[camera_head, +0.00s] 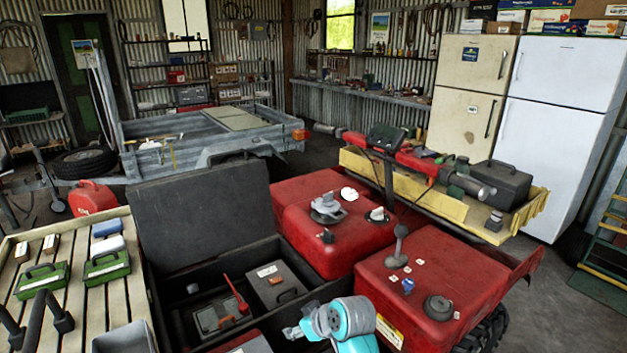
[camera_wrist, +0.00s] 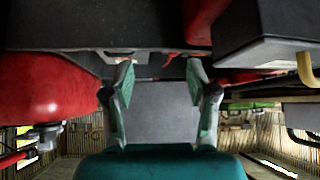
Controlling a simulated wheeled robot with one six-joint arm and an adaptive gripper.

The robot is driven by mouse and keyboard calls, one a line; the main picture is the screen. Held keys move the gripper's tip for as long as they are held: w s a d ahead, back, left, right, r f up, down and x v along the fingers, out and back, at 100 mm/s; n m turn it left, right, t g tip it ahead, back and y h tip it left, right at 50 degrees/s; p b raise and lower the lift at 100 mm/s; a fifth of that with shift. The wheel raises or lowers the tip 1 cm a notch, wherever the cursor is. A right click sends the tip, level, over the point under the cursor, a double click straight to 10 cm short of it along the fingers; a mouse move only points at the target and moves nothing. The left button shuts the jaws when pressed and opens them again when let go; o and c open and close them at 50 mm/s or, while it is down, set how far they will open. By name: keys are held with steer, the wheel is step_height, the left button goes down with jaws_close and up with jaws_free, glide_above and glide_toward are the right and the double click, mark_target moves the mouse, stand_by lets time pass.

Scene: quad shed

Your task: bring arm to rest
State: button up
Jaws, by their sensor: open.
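My gripper (camera_wrist: 160,78) shows in the wrist view, with its two teal-and-grey fingers spread apart. No held thing shows between them; a plain grey surface lies behind the gap. In the head view, a teal and grey part of my arm (camera_head: 345,318) is at the bottom centre, in front of the open black box (camera_head: 165,285) and left of the red quad body (camera_head: 435,280). The fingertips cannot be made out clearly there. In the wrist view, a red rounded body (camera_wrist: 45,90) is on the left and a dark box (camera_wrist: 265,50) is at upper right.
The black box has its lid (camera_head: 200,212) raised and holds a grey case (camera_head: 276,285) and a red-handled tool (camera_head: 234,294). A slatted rack (camera_head: 75,270) with green cases (camera_head: 107,266) stands left. A yellow rack (camera_head: 520,212) and fridges (camera_head: 560,75) are behind right.

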steer(key=s+d+f+m+t+h, duration=0.1)
steer(key=s+d+f+m+t, duration=0.15)
steer(key=s+d+f, duration=0.65)
steer(key=s+d+f+m+t+h, duration=0.1)
steer(key=s+d+f, duration=0.2)
steer(key=s, duration=0.4)
steer(key=s+d+f+m+t+h, duration=0.15)
steer(key=s+f, duration=0.25)
steer(key=s, duration=0.4)
steer(key=s+d+r+m+t+h, duration=0.1)
steer(key=s+d+r, duration=0.15)
steer(key=s, duration=0.55)
steer(key=s+d+r+m+t, duration=0.15)
steer(key=s+d, duration=0.25)
steer(key=s, duration=0.4)
steer(key=s+d+r+m+t+h, duration=0.1)
steer(key=s+d+r, duration=0.1)
steer(key=s+r, duration=1)
steer(key=shift+s+r, duration=0.35)
steer(key=shift+r, duration=0.45)
steer(key=shift+a, duration=0.15)
